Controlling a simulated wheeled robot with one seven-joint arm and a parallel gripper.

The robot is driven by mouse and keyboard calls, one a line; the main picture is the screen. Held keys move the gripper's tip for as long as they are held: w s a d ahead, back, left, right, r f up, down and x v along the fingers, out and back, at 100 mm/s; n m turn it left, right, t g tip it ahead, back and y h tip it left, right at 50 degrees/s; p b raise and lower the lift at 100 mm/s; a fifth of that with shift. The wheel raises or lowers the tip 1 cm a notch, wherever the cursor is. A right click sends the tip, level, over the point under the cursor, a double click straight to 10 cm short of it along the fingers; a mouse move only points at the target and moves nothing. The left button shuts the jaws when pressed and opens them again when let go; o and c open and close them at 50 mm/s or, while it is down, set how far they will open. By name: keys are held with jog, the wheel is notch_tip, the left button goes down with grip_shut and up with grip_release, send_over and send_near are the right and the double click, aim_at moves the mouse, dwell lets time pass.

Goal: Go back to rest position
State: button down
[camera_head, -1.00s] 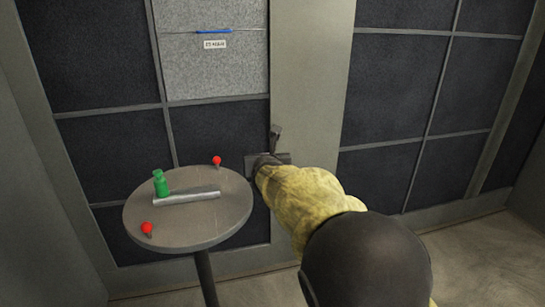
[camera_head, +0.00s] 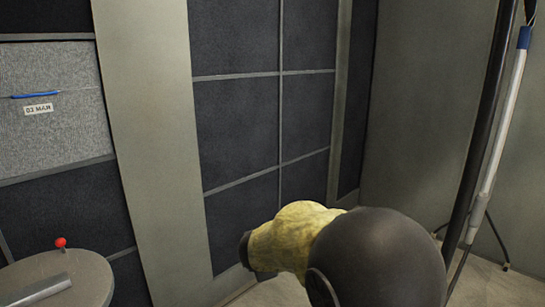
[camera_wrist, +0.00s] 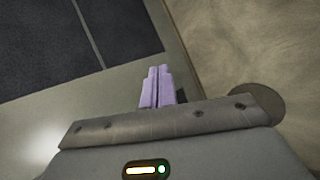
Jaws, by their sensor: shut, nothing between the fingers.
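My gripper shows in the wrist view, its two pale purple fingers (camera_wrist: 157,88) pressed together with nothing between them. It faces the dark panelled wall and the beige floor. In the head view my arm, with its yellow sleeve and dark rounded joint, reaches in from the lower right, and the gripper itself is hidden there. The arm is to the right of the round table (camera_head: 98,276) and apart from it.
A grey panel (camera_head: 70,125) bears a blue pen-like rod (camera_head: 36,95) and a label (camera_head: 38,109). A stand with a white pole (camera_head: 506,120) is at right. Floor (camera_wrist: 255,45) near my gripper looks clear.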

jog(key=s+d+f+m+g+h, duration=0.1)
jog(key=s+d+f+m+g, duration=0.35)
jog(key=s+d+m, duration=0.6)
jog(key=s+d+f+m+g, duration=0.2)
jog(key=s+d+f+m, duration=0.2)
jog(key=s+d+m, duration=0.6)
notch_tip(320, 180, up, 30)
jog(key=s+a+m+p, duration=0.1)
jog(key=a+p, duration=0.1)
jog(key=p, duration=2.8)
jog(key=shift+s+a+f+y, duration=0.15)
jog(key=shift+s+y, duration=0.2)
jog(key=shift+y, duration=0.05)
